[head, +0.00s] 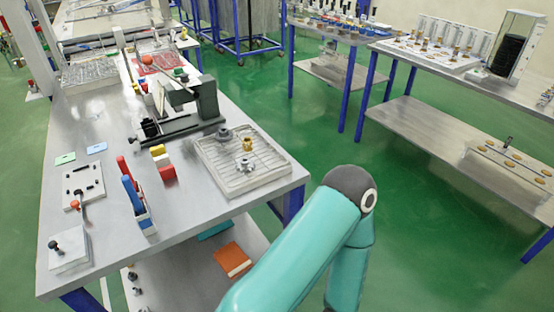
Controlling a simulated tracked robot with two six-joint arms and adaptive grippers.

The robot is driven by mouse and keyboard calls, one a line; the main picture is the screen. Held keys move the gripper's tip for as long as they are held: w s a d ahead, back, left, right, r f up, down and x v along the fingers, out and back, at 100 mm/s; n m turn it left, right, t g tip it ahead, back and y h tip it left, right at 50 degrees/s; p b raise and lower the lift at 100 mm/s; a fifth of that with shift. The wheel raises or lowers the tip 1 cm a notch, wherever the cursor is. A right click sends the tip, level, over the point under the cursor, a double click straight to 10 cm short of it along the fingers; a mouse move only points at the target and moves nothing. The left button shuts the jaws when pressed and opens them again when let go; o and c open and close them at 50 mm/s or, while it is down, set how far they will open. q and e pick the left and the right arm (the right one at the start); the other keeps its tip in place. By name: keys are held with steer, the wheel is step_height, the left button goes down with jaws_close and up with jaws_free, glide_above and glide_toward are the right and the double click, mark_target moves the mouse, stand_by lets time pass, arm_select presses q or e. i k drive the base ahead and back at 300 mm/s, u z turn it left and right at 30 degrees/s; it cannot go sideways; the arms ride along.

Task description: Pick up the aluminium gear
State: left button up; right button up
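A silver toothed gear (245,165), which looks like the aluminium gear, lies on a grey ribbed tray (217,184) at the right front corner of the left workbench. A small brass-coloured part (247,145) stands just behind it, and a darker grey round part (223,134) sits at the tray's back edge. A teal arm of mine crosses the lower right, in front of the bench's right end. Neither of my grippers shows in the head view, so their hold cannot be seen.
Left of the tray stand red, white and yellow blocks (163,164) and a blue-and-red upright holder (137,203). A dark grey press-like device (190,110) stands behind the tray. The green floor (300,140) right of the workbench (105,135) is open.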

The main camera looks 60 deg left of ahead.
mark_target(245, 164)
steer(key=z, duration=0.1)
steer(key=i, duration=1.8)
steer(key=u, duration=2.15)
steer(key=i, duration=0.35)
steer(key=u, duration=2.25)
